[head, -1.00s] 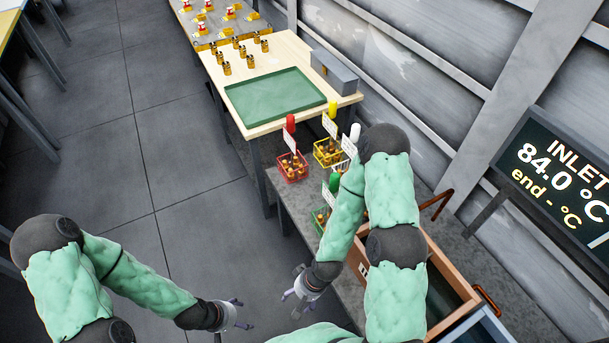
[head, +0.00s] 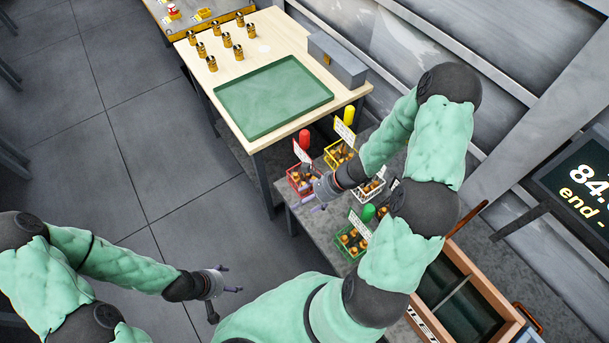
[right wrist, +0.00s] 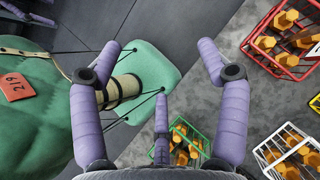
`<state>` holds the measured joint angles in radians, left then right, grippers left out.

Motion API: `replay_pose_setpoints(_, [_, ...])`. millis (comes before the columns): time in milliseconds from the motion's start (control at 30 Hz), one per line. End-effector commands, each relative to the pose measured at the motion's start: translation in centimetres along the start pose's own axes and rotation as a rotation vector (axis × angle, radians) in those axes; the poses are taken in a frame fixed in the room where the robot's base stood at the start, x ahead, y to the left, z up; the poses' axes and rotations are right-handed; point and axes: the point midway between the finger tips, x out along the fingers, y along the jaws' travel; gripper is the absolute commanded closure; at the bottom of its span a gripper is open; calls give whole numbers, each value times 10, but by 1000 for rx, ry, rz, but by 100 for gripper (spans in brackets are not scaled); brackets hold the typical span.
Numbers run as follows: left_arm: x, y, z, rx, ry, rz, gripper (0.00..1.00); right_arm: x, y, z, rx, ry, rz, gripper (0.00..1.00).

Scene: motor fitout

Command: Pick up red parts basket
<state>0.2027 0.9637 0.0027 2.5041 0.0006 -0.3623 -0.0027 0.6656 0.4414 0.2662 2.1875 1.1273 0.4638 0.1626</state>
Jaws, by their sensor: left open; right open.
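The red parts basket (head: 295,181) stands on the grey bench, holding brass-coloured parts, with a white card and a red upright piece at its back. My right gripper (head: 317,200) is beside its near right side, partly covering it in the head view. In the right wrist view the red basket (right wrist: 286,62) is at the upper right, cut off by the edge. The open, empty right gripper (right wrist: 162,60) is left of it, not touching it there. My left gripper (head: 232,283) is open and empty over the floor, well away from the basket.
A yellow basket (head: 337,159), a white basket (head: 372,196) and a green basket (head: 350,243) stand close by on the bench. A wooden table with a green tray (head: 272,97) is behind. An open wooden box (head: 490,293) is at the lower right.

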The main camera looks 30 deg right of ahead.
Motion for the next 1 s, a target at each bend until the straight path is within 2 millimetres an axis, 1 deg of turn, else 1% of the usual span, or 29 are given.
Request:
replay_pose_setpoints(33, [-4, 1, 0, 0, 0, 0, 27, -23, -25, 2, 103, -47, -93, 24])
replay_pose_setpoints(67, [-5, 2, 0, 0, 0, 0, 27, -36, -38, 5, 159, -81, -144, 24])
replay_pose_setpoints(100, [-6, 2, 0, 0, 0, 0, 27, -52, -56, 6, 227, -123, -211, 24])
replay_pose_setpoints(200, [-8, 3, 0, 0, 1, 0, 27, -91, -91, 8, 351, -218, -356, 24])
replay_pose_setpoints(300, [-10, 4, 0, 0, 1, 0, 27, -121, -115, 7, 424, -285, -459, 24])
replay_pose_setpoints(400, [-10, 4, 0, 0, 1, 0, 27, -136, -128, 6, 460, -322, -515, 24])
replay_pose_setpoints(467, [-9, 3, 0, 0, 1, 0, 27, -137, -133, 6, 468, -332, -529, 24])
replay_pose_setpoints(700, [-2, 1, 0, 0, 1, 0, 27, -108, -153, 13, 469, -336, -530, 24])
replay_pose_setpoints(800, [-1, 0, -1, 0, 1, 0, 27, -100, -158, 15, 468, -334, -530, 24])
replay_pose_setpoints(1000, [1, 0, -1, 0, 1, 0, 27, -90, -164, 18, 467, -334, -529, 24])
